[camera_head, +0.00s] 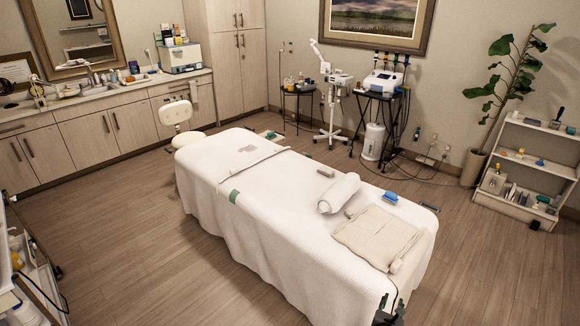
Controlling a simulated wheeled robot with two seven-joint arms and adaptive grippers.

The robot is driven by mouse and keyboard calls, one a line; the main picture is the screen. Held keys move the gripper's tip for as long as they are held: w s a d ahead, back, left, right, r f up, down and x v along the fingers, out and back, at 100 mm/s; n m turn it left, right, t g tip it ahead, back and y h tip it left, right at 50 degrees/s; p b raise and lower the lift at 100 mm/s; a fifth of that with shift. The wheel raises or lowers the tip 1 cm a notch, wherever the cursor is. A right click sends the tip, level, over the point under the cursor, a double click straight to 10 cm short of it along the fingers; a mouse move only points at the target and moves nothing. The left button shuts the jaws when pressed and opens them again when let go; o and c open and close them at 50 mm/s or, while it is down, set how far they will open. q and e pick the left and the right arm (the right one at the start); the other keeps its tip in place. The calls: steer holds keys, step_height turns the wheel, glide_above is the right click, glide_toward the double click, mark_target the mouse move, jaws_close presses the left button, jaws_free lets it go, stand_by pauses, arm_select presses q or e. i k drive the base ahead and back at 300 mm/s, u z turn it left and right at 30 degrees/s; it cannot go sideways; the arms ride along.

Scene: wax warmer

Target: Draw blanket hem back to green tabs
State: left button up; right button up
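A white blanket (270,225) covers the bed and hangs down its sides. Its hem (254,164) appears as a raised band across the bed toward the far left end. A green tab (234,196) sits on the near long edge, to the right of the hem's near end. Another small green piece (270,134) shows at the far edge, near the hem's far end. My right gripper (390,308) is a dark shape at the bottom of the view, beside the bed's near right corner, away from the hem. Its opening is too small and dark to judge. My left gripper is not visible.
On the bed are a rolled white towel (339,193), a folded beige cloth (380,237), a blue brush (390,197) and a small grey block (326,172). A white stool (178,118) stands behind the bed's left end. A cart (30,275) is at far left. Floor between is clear.

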mark_target(233, 172)
steer(key=u, duration=0.95)
steer(key=i, duration=1.8)
steer(key=u, duration=0.55)
steer(key=i, duration=1.9)
steer(key=z, duration=1.1)
steer(key=i, duration=1.45)
steer(key=z, duration=0.85)
